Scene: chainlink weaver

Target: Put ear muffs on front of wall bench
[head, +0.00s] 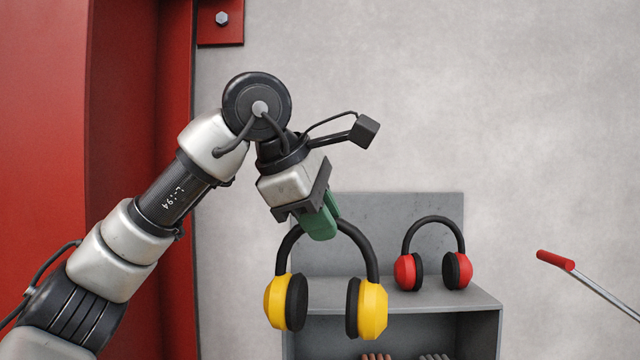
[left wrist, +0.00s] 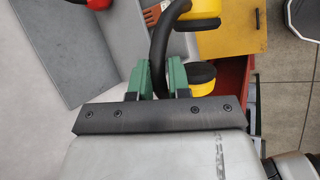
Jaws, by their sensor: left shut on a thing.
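Yellow ear muffs (head: 369,308) with a black headband hang from my left gripper (head: 322,222). Its green fingers are shut on the top of the headband, and the yellow cups hang below, in front of the wall bench. In the left wrist view the headband (left wrist: 160,45) passes between the green fingers (left wrist: 159,78), with a yellow cup (left wrist: 205,85) below it. The grey wall bench (head: 440,296) stands against the wall, and its top is partly hidden by the yellow ear muffs. My right gripper is not in view.
Red ear muffs (head: 405,271) stand on the right part of the bench top. Brown and grey items (head: 376,356) lie in the shelf below. A red-handled rod (head: 556,260) sticks out at right. A red steel column (head: 140,120) rises at left.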

